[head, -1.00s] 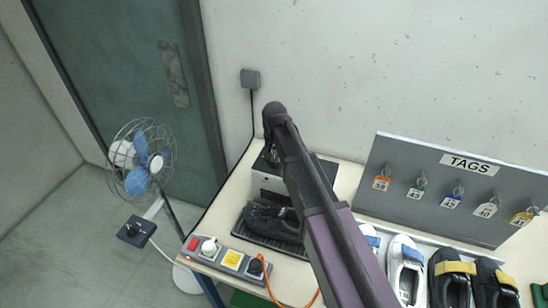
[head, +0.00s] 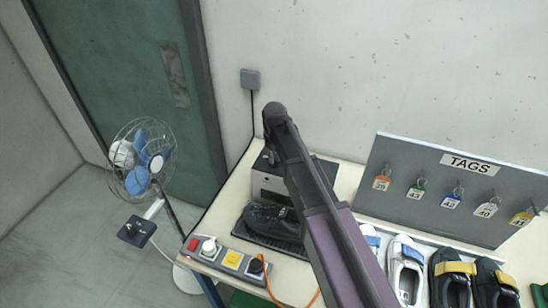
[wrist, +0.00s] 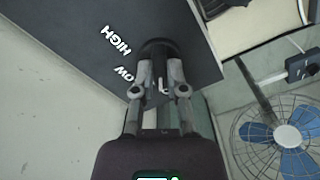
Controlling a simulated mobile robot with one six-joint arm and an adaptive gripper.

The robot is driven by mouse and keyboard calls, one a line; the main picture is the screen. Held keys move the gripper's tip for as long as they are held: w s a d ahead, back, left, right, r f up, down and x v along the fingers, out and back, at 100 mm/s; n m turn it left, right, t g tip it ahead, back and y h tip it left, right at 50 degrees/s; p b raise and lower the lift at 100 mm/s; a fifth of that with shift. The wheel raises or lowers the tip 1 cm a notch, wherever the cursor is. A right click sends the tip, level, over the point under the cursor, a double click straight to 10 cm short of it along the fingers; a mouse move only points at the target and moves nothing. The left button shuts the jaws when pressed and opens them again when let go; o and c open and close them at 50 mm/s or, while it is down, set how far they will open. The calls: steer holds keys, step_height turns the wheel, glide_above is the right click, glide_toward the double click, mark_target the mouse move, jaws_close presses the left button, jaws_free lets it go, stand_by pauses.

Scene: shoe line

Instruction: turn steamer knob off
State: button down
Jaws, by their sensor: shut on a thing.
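The steamer (head: 268,184) is a box with a dark top and pale front at the back left of the bench. In the wrist view its dark top panel (wrist: 60,38) carries the white word HIGH and a partly covered word ending in OW. The round black knob (wrist: 158,46) stands at the panel's edge. My gripper (wrist: 160,64) is shut on the knob, one finger on each side. Another white mark shows between the fingers, mostly hidden. The knob's pointer cannot be made out. In the head view my arm hides the knob.
A black shoe (head: 268,218) lies on a dark tray before the steamer. A switch strip (head: 231,260) is at the bench's front left corner. A fan (head: 141,160) stands left of the bench. The tag board (head: 430,220) and several shoes are at right.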

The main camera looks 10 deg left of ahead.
steer(key=shift+n, duration=0.3)
steer(key=c, duration=0.7)
jaws_free()
steer(key=shift+m, duration=0.4)
